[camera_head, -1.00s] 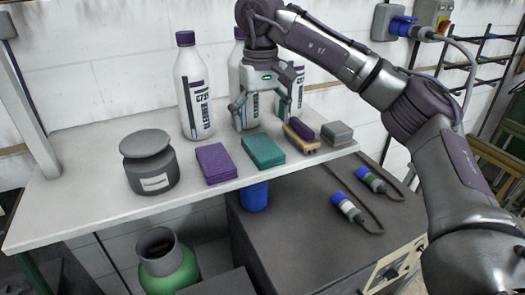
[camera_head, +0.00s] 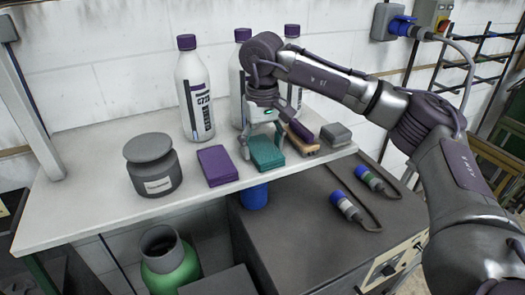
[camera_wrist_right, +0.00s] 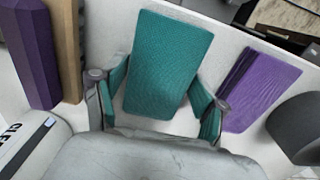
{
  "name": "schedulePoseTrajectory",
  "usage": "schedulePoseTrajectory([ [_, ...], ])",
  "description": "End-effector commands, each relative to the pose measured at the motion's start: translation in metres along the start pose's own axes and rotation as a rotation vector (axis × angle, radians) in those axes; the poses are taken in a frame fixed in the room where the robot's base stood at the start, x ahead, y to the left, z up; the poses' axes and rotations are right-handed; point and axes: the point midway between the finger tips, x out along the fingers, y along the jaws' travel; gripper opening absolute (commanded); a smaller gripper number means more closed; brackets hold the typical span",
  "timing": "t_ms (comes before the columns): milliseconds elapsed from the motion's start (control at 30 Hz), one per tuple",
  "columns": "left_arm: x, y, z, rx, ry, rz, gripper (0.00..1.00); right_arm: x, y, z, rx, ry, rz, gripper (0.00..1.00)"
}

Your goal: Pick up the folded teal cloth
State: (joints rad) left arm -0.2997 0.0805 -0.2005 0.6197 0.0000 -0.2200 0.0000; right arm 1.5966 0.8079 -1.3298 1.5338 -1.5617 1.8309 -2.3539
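The folded teal cloth (camera_head: 267,152) lies flat on the white shelf, between a folded purple cloth and a wooden brush. In the right wrist view the teal cloth (camera_wrist_right: 167,62) fills the upper middle. My right gripper (camera_head: 263,150) is at the cloth from above. Its fingers are spread, one on each side of the cloth's near part in the wrist view, with a gap visible on both sides (camera_wrist_right: 158,100). Whether the fingertips touch the shelf I cannot tell. My left gripper is not in view.
The purple cloth (camera_head: 217,166) lies left of the teal one, the brush (camera_head: 303,138) close on its right. A grey block (camera_head: 335,134) and a lidded grey jar (camera_head: 152,165) stand farther out. White bottles (camera_head: 195,95) stand behind. The shelf's front edge (camera_head: 180,200) is near.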

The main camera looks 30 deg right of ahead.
Motion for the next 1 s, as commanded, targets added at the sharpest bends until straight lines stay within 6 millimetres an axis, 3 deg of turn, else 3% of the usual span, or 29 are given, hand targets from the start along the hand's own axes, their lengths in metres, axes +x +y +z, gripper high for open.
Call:
schedulePoseTrajectory([
  [33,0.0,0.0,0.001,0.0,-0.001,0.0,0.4,0.0,0.0,0.0,0.0,0.0,0.0,0.57],
  [200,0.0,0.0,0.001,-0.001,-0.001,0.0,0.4,0.0,0.0,0.0,0.0,0.0,0.0,0.34],
  [567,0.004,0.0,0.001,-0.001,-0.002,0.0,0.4,-0.007,-0.001,-0.001,-0.001,0.003,-0.002,0.34],
  [767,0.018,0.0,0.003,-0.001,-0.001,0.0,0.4,-0.034,-0.001,-0.001,-0.001,0.006,-0.002,0.34],
  [900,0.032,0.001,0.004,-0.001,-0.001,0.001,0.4,-0.052,0.006,0.025,-0.003,0.006,0.0,0.34],
  [1000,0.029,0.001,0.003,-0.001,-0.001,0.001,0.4,-0.071,0.013,0.048,0.0,0.008,0.002,0.34],
])
